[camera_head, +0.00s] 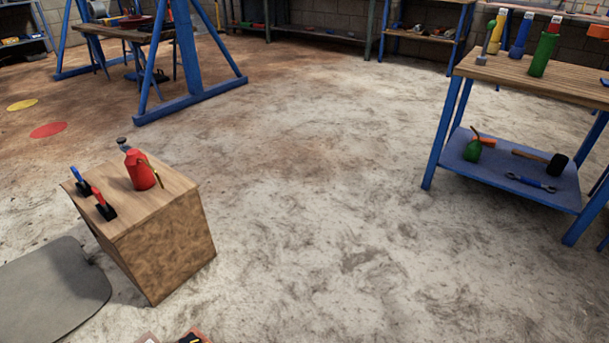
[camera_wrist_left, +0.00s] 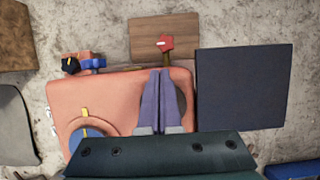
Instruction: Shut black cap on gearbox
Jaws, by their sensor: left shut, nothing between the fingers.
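In the left wrist view a salmon-coloured housing (camera_wrist_left: 110,97), which looks like the gearbox, lies below my left gripper. A small black part (camera_wrist_left: 70,65), perhaps the black cap, shows at its upper left beside an orange and blue fitting (camera_wrist_left: 88,63). Whether it is open or shut cannot be told. My left gripper (camera_wrist_left: 160,73) is shut and empty, its long fingers over the housing's right part, to the right of the black part. My right gripper is not in view.
A wooden box (camera_head: 165,246) with a red can (camera_head: 141,170) and small tools stands at left. A blue-legged bench (camera_head: 546,77) with bottles stands at right. The floor between is clear. In the wrist view a dark flat panel (camera_wrist_left: 240,88) lies right of the housing.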

